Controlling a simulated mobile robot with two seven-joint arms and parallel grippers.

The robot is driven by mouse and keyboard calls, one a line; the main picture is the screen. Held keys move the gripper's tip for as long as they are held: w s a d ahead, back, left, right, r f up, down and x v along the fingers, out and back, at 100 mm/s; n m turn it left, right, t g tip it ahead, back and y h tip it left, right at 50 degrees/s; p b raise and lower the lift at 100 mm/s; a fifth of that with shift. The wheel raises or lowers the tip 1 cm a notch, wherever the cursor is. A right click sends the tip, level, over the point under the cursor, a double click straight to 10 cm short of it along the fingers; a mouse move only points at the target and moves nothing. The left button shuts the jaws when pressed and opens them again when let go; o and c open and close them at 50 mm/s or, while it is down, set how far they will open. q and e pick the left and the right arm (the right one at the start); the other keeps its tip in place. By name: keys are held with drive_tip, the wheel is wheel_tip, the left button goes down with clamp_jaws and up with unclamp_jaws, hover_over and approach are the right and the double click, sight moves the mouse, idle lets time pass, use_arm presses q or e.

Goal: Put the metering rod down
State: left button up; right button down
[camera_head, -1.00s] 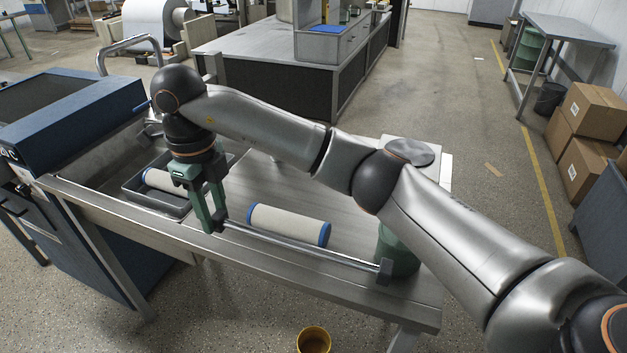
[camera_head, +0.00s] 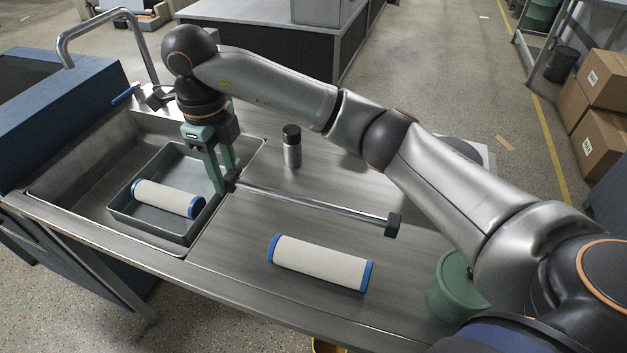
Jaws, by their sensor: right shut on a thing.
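The metering rod (camera_head: 310,204) is a thin metal bar with dark square end blocks. It lies roughly left to right above the steel bench top (camera_head: 225,265), behind a white roller. My right gripper (camera_head: 228,187), with green fingers, is shut on the rod's left end, beside the grey tray. I cannot tell for sure whether the rod touches the bench. My left gripper is not in view.
A white roller with blue ends (camera_head: 320,262) lies on the bench in front of the rod. Another roller (camera_head: 166,197) lies in the grey tray (camera_head: 150,222) in the sink. A dark-capped bottle (camera_head: 292,150) stands behind the rod; a green canister (camera_head: 452,290) stands at right.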

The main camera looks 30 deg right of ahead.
approach(292, 215)
drive_tip(key=w+a+r, duration=0.1)
drive_tip(key=a+r, duration=0.1)
drive_tip(key=a, duration=0.2)
drive_tip(key=d+f, duration=0.1)
drive_tip(key=d+f+p, duration=0.1)
drive_tip(key=d+f, duration=0.1)
drive_tip(key=shift+s+d+f, duration=0.1)
drive_tip(key=shift+s+f, duration=0.25)
drive_tip(key=shift+s, duration=0.05)
drive_tip(key=shift+s+d+f, duration=0.1)
drive_tip(key=shift+d+f, duration=0.25)
drive_tip(key=shift+f, duration=0.1)
wheel_tip(292, 215, down, 3)
drive_tip(key=shift+s+d+f+p, duration=0.1)
drive_tip(key=shift+d+p, duration=0.1)
drive_tip(key=shift+p, duration=0.3)
drive_tip(key=shift+f, duration=0.25)
drive_tip(key=c, duration=0.5)
unclamp_jaws()
wheel_tip(292, 215, up, 12)
drive_tip(key=shift+r, duration=0.1)
